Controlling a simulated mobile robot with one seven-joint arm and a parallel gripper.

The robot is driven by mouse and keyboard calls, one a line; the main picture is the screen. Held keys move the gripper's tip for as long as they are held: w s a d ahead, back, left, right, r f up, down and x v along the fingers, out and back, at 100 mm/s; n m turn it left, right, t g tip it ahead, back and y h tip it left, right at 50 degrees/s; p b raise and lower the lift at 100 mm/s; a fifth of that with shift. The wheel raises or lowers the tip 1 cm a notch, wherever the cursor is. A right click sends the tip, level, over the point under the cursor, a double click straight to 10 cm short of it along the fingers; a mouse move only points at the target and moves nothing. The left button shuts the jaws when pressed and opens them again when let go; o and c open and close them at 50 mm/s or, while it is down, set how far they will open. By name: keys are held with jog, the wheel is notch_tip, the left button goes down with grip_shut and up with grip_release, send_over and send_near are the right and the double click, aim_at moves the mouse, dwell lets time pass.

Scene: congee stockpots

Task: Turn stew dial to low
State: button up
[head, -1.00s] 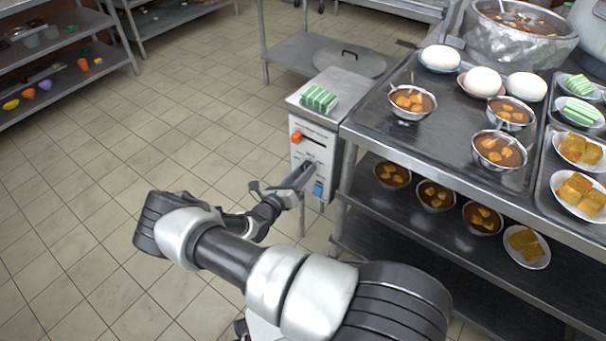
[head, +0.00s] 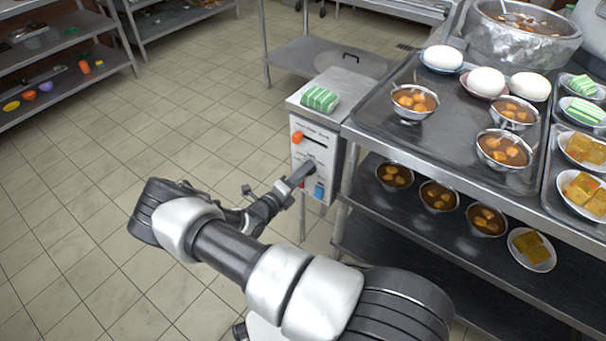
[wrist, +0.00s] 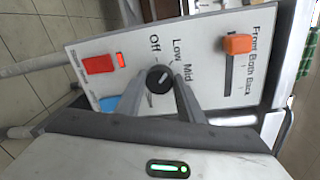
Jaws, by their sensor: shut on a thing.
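The control box (head: 317,160) stands at the left end of the steel table; its white front panel (wrist: 205,70) fills much of the wrist view. The black round dial (wrist: 159,78) is on this panel, below the labels Off, Low and Mid. A pale mark on the dial appears to slant up and right, toward the Low and Mid side; its exact setting is hard to tell. My gripper (wrist: 160,84) is shut on the dial, one finger on each side. In the head view my gripper (head: 303,174) reaches the panel and hides the dial.
An orange slider (wrist: 238,44), a red switch (wrist: 98,64) and a blue part (wrist: 120,104) are close to the dial. A green-striped item (head: 320,98) lies on the box. The steel table (head: 375,140) with bowls is to the right; floor is clear to the left.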

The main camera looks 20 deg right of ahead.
dwell(0.4)
jog(key=o, duration=1.1)
jog(key=shift+c, duration=0.2)
jog(key=p+v, duration=0.3)
jog(key=v, duration=1.4)
jog(key=shift+a, duration=0.25)
